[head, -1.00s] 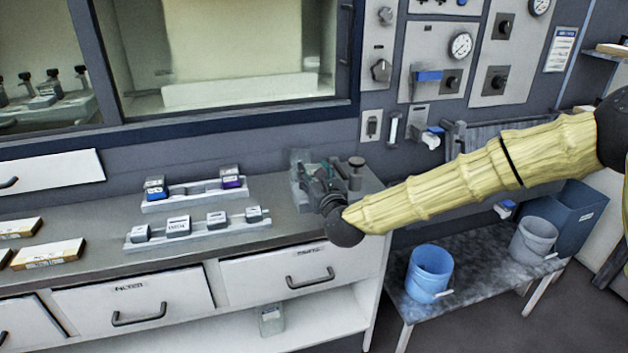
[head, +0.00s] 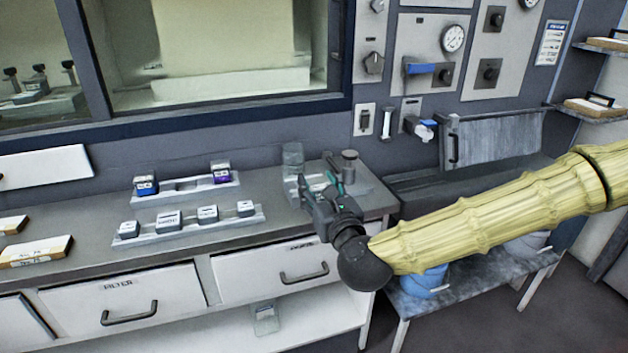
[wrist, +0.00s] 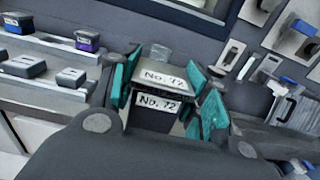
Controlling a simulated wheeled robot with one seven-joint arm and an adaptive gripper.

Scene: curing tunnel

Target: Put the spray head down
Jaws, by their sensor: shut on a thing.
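The spray head (wrist: 155,95) appears as a dark block with white "No. 72" labels in the wrist view, between the teal finger pads. My gripper (wrist: 166,95) is shut on it. In the head view my gripper (head: 334,192) is over the right end of the grey bench (head: 270,226), in front of a small grey fixture. The held block is mostly hidden there by the fingers. I cannot tell whether it touches anything beneath.
A clear jar (head: 293,158) and a metal cylinder (head: 349,166) stand beside my gripper. Two racks (head: 190,226) (head: 205,187) of small blocks lie to the left. Bare bench lies in front of them. A lower table (head: 478,275) with a blue bucket (head: 432,280) stands right.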

